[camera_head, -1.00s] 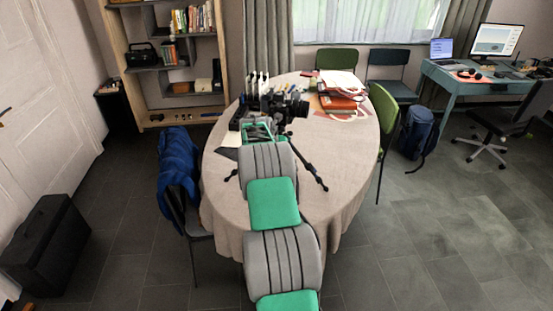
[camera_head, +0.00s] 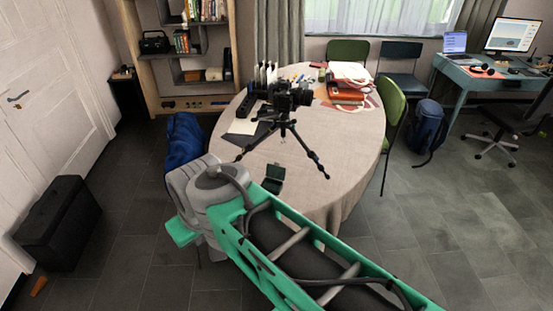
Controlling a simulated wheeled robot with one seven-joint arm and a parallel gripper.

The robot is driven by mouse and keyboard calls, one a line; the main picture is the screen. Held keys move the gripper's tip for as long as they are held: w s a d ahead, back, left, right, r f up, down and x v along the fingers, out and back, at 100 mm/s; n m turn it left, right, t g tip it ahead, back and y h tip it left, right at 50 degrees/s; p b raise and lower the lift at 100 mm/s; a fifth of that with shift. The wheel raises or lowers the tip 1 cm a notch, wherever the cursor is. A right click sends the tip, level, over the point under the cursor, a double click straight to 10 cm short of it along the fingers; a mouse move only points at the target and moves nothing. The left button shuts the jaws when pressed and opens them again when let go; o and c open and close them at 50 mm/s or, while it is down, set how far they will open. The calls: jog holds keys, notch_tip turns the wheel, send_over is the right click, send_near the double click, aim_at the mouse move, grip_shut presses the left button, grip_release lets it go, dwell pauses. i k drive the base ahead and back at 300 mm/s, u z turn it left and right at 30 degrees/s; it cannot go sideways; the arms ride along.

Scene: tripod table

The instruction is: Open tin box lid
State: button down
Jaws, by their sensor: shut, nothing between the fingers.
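A small dark green tin box (camera_head: 272,181) sits near the front of the round table (camera_head: 325,170), just beyond my arm. Its lid seems to stand raised at the back, with a dark inside showing in front, but it is small in the picture. My arm crosses the lower middle of the head view, bent at a grey joint, in front of the table's near edge. My gripper is out of view, and no finger shows near the box.
A black camera on a tripod (camera_head: 284,126) stands behind the box, its legs spread on the cloth. Papers, pens and a red-and-white stack (camera_head: 347,82) lie farther back. The table's right front is clear.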

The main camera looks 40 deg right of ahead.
aim_at(274, 171)
jog(key=k, duration=1.05)
jog(key=z, duration=0.8)
jog(key=i, duration=1.6)
jog(key=u, duration=0.7)
jog(key=i, duration=0.5)
jog(key=u, duration=0.4)
